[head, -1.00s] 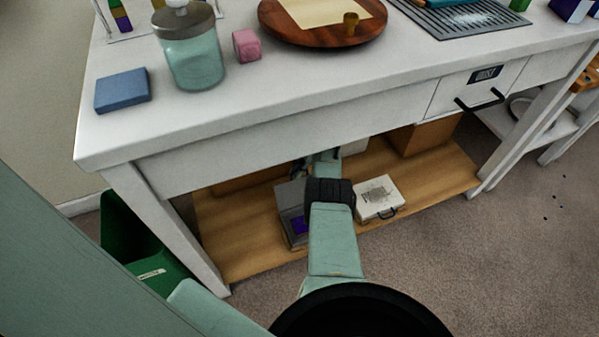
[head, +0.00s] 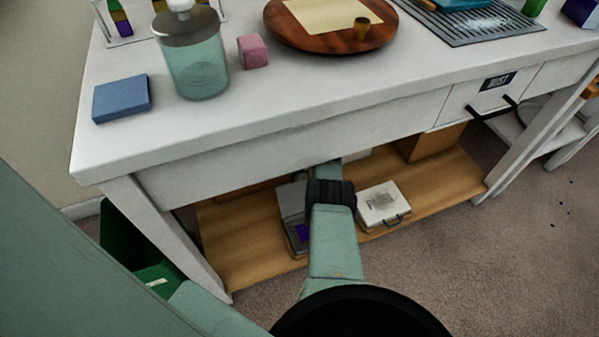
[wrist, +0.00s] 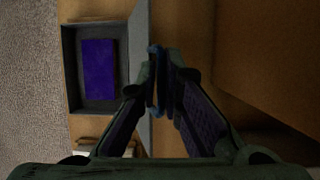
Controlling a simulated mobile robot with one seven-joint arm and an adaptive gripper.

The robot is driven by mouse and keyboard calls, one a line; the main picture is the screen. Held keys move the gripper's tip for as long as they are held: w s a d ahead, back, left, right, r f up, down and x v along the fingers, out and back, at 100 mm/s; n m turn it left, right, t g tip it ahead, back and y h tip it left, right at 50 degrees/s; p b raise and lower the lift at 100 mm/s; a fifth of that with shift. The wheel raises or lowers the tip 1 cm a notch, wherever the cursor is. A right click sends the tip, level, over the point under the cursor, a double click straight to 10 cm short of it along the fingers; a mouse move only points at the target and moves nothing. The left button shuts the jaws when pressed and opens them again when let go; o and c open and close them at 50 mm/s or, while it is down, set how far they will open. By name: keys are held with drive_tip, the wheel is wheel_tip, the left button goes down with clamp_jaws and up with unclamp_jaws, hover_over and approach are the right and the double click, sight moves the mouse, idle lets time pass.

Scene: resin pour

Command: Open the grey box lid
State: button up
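The grey box (head: 291,198) stands on the low shelf under the bench, partly hidden by my arm in the head view. In the wrist view the box (wrist: 72,72) is open, with a purple block (wrist: 99,68) inside. Its grey lid (wrist: 140,35) stands raised, seen nearly edge-on, along the box's right side. A blue handle (wrist: 155,78) on the lid is between the fingertips of my gripper (wrist: 163,75), which looks shut on it. In the head view my gripper is hidden behind my arm and the bench.
A white case (head: 383,203) with a handle lies right of my arm on the wooden shelf (head: 240,250). A brown box (head: 430,140) stands farther right. The bench front (head: 300,140) hangs over the shelf. A green bin (head: 125,235) is at left.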

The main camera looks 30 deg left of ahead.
drive_tip(key=o, duration=0.4)
drive_tip(key=shift+c, duration=0.2)
drive_tip(key=v, duration=0.7)
drive_tip(key=shift+d+r, duration=0.1)
drive_tip(key=shift+r, duration=0.2)
